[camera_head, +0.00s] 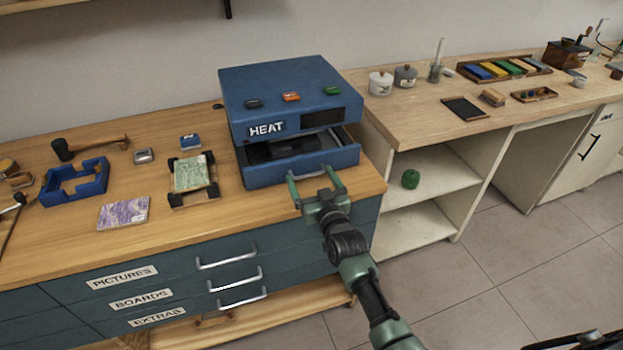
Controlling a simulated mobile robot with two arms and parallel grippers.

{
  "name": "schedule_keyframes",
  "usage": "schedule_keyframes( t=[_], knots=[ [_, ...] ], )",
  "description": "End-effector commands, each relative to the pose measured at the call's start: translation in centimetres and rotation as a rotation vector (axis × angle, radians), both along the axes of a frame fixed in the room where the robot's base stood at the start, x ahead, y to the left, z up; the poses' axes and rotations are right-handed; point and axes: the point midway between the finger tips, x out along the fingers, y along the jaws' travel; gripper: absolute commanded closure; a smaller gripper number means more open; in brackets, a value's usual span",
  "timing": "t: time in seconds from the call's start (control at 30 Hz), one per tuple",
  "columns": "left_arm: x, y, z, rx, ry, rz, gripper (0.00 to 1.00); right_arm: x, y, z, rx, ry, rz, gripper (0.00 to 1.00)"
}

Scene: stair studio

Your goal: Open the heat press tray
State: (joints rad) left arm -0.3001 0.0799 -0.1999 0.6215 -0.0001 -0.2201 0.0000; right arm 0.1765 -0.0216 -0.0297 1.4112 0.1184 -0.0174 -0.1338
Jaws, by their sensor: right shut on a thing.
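The blue heat press (280,98) stands on the right part of the wooden workbench, with a white HEAT label and three coloured buttons on top. Its tray (262,176) sits at the bottom front and sticks out past the body, so some of its dark inside shows. My right gripper (315,179) is at the tray's front, shut on the tray handle, which its green fingers partly hide. My left gripper is not in view.
A green patterned board (191,173) in a dark holder, a purple picture (123,212), a blue frame (76,182) and a mallet (92,146) lie left of the press. Labelled drawers (228,264) are below. A lighter counter (450,130) stands to the right.

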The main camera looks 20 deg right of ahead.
Motion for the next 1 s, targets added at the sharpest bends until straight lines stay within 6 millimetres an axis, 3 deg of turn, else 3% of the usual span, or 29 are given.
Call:
schedule_keyframes(
  t=[0.17, 0.27, 0.6, 0.8, 1.0],
  knots=[
    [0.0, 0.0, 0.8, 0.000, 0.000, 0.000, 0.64, -1.0, -0.2, 0.1, -0.001, 0.003, -0.002, 0.83],
    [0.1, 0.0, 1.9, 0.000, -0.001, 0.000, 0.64, -2.6, -0.3, 0.2, -0.001, 0.005, -0.002, 0.83],
    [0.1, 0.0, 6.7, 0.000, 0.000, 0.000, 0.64, -12.2, -0.6, 0.4, -0.003, 0.009, -0.002, 0.83],
    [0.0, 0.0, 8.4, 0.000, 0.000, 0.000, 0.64, -17.8, -0.8, 0.2, -0.003, 0.007, -0.002, 0.83],
    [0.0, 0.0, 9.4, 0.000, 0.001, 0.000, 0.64, -21.6, -0.9, 0.2, -0.003, 0.004, -0.002, 0.83]
  ],
)
